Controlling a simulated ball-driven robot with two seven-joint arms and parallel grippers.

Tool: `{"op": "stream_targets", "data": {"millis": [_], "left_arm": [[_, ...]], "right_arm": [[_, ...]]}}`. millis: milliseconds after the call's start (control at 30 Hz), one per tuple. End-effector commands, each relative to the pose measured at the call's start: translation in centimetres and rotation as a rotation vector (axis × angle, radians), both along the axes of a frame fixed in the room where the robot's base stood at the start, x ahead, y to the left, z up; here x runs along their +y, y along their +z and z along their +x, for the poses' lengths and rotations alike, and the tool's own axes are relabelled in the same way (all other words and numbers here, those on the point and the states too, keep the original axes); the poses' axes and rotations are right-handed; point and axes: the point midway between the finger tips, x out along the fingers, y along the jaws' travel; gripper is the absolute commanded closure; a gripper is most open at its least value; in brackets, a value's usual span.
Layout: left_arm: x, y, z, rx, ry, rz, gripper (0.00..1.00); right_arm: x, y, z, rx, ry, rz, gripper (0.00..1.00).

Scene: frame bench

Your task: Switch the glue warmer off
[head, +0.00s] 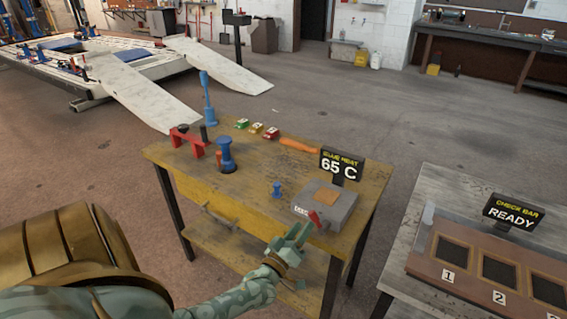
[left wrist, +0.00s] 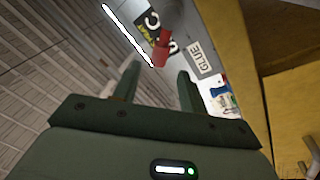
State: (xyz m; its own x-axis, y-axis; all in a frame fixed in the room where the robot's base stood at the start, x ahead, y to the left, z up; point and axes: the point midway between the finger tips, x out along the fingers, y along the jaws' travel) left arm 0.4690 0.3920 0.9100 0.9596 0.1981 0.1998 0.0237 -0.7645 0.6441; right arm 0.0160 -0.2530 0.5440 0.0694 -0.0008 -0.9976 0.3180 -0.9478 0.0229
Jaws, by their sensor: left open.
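The glue warmer (head: 338,207) is a grey box with an orange-brown patch on top, at the right front of the wooden bench. Its sign (head: 341,164) reads GLUE HEAT 65 C. A red lever (head: 316,218) sticks out at its front; it also shows in the left wrist view (left wrist: 161,49), near the GLUE label (left wrist: 205,62). My left gripper (head: 297,234) is open and empty, just in front of the warmer. In the left wrist view its fingertips (left wrist: 159,72) stand either side of the line to the lever, which appears just beyond them. My right gripper is out of view.
The wooden bench (head: 245,190) also holds a blue knob (head: 277,190), a blue post (head: 227,157), a red clamp-like frame (head: 188,139) and an orange handle-shaped object (head: 298,145). A second table with a READY sign (head: 511,213) stands at right.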

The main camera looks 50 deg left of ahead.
Motion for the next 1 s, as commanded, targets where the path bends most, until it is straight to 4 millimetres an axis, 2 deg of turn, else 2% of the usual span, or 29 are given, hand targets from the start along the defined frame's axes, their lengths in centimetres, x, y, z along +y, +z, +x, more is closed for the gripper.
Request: {"op": "stream_targets", "data": {"millis": [33,200,400,600,1000], "left_arm": [[-0.3,-0.3,-1.5,0.004,-0.001,-0.001,0.58],[-1.2,-1.2,-5.7,0.004,0.000,0.000,0.58],[-1.8,-1.9,-8.8,0.002,0.001,-0.001,0.58],[-2.0,-2.0,-9.7,0.000,0.000,0.001,0.58],[-2.0,-2.0,-9.7,0.000,0.000,0.000,0.58]], "right_arm": [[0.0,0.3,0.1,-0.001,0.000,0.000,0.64],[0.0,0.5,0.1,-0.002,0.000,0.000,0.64],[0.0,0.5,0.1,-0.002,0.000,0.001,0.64],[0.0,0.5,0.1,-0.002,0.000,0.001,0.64],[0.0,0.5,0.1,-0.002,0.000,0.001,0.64]]}}
